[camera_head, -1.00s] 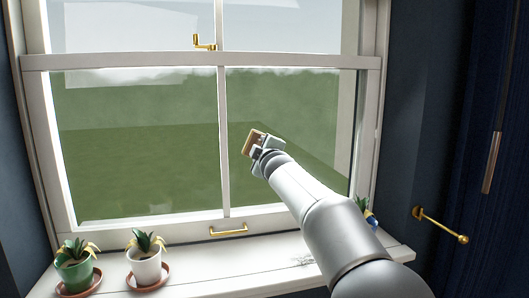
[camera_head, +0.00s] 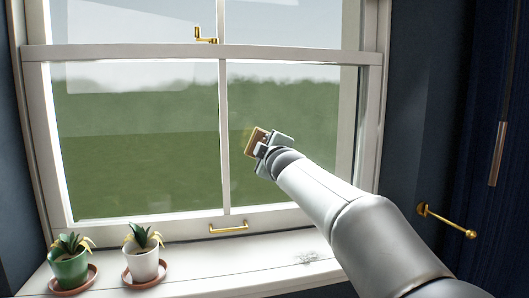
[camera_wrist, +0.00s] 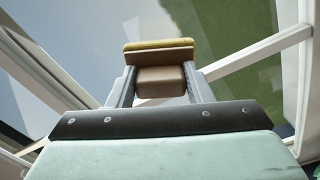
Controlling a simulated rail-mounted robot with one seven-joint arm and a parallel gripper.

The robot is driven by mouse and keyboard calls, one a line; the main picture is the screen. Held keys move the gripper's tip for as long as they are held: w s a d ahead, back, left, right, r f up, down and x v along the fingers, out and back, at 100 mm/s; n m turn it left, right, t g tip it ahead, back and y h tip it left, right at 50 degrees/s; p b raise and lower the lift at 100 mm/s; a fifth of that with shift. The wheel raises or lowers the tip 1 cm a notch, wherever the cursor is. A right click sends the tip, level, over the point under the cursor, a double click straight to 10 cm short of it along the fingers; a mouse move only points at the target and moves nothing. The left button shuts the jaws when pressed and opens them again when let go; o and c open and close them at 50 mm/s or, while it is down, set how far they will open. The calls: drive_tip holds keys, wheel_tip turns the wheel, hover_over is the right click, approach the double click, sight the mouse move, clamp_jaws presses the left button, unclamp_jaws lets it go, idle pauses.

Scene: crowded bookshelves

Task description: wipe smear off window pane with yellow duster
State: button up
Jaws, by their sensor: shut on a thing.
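My gripper (camera_head: 263,148) is shut on the yellow duster (camera_head: 254,141), a small block with a brown back and a yellow face. The duster is held up against or close to the lower right window pane (camera_head: 300,115), just right of the middle bar; contact cannot be told. In the wrist view, the jaws (camera_wrist: 159,80) grip the brown body and the yellow pad of the duster (camera_wrist: 160,46) faces the glass. A faint yellowish reflection shows in the glass beside it. I cannot clearly make out the smear; the gripper and arm cover part of the pane.
A green pot (camera_head: 69,270) and a white pot (camera_head: 141,266) with plants stand on the left of the sill (camera_head: 200,270). A brass handle (camera_head: 228,227) and brass latch (camera_head: 204,36) are on the frame. A brass rod (camera_head: 447,221) juts from the right wall.

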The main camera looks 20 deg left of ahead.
drive_tip(key=shift+b+v, duration=0.95)
drive_tip(key=shift+v, duration=0.55)
